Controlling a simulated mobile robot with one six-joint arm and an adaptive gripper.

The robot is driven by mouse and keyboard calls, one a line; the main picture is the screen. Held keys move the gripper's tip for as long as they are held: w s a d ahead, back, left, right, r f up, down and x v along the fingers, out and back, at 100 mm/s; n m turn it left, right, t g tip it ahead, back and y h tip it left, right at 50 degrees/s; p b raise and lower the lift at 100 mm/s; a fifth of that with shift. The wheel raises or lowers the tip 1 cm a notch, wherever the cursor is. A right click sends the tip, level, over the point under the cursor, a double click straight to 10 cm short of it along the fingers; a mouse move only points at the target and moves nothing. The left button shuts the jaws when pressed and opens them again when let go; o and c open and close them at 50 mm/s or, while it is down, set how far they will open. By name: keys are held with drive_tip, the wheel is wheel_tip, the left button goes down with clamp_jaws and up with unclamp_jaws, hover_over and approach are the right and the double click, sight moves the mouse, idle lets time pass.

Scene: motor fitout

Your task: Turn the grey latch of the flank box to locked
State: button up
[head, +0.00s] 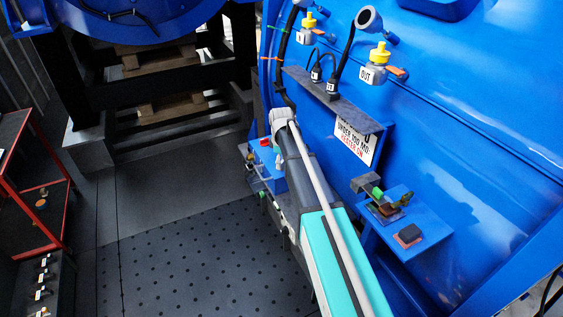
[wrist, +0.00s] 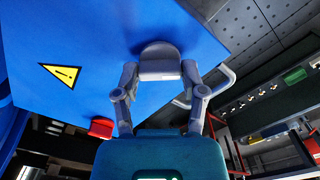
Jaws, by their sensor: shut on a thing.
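In the wrist view, the grey latch (wrist: 158,52) is a rounded grey piece on a blue face, which I take to be the flank box (wrist: 110,55). The face carries a yellow warning triangle. My gripper (wrist: 160,72) has one finger on each side of the latch and is shut on it. The latch's far side and its exact angle are hard to read. In the head view my arm runs up along the blue motor casing.
A red part (wrist: 101,127) sits by the blue face's lower edge. In the head view, a blue bracket with small fittings (head: 410,232) juts from the casing at right. Valves with yellow caps (head: 379,54) stand above. A red cart (head: 35,190) is at left; the perforated floor (head: 190,255) is clear.

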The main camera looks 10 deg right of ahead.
drive_tip(key=m, duration=0.3)
drive_tip(key=shift+m, duration=2.5)
drive_tip(key=o, duration=1.2)
drive_tip(key=shift+c, duration=0.2)
drive_tip(key=shift+n, duration=0.4)
